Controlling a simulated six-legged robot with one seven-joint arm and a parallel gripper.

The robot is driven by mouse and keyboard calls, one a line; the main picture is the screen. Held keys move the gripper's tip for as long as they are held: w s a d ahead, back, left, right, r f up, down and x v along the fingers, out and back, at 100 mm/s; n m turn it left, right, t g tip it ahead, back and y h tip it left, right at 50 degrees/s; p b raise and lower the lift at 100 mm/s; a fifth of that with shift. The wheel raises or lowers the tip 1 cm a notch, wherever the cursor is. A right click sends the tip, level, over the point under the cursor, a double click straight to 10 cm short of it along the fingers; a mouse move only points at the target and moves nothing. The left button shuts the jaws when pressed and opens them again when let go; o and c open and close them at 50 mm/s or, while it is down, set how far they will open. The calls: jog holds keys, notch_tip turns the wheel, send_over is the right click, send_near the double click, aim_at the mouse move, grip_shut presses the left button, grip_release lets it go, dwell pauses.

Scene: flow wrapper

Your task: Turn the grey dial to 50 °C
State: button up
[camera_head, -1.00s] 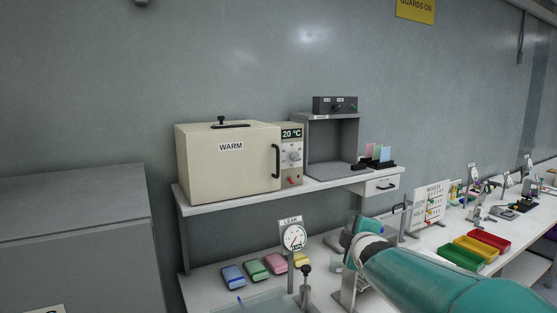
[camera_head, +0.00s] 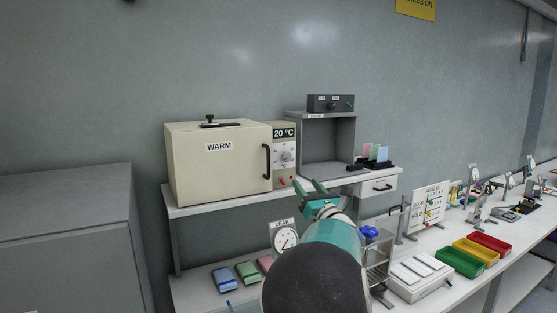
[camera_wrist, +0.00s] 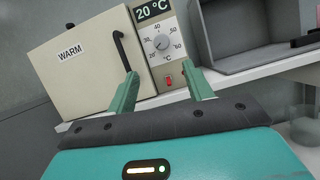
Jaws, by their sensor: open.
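The grey dial (camera_head: 286,156) is on the front panel of the cream WARM oven (camera_head: 205,175), under a display (camera_head: 284,133) reading 20 °C. In the wrist view the dial (camera_wrist: 161,42) shows a scale around it with marks such as 20, 40 and 60. A red switch (camera_wrist: 169,80) sits below it. My gripper (camera_head: 307,190) is open and empty, in front of the shelf and below and to the right of the dial. In the wrist view its two green fingers (camera_wrist: 165,82) point toward the panel, apart from the dial.
The oven's black door handle (camera_head: 266,161) is just left of the panel. A grey open-fronted box (camera_head: 327,135) stands to the right on the same shelf (camera_head: 225,203). Below are a LEAK gauge (camera_head: 285,238) and coloured blocks.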

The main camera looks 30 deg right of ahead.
aim_at(288, 157)
jog(key=x, duration=1.3)
jog(key=shift+w+d+r, duration=0.15)
jog(key=shift+w+r, duration=0.05)
jog(key=shift+r, duration=0.05)
jog(key=c, duration=1)
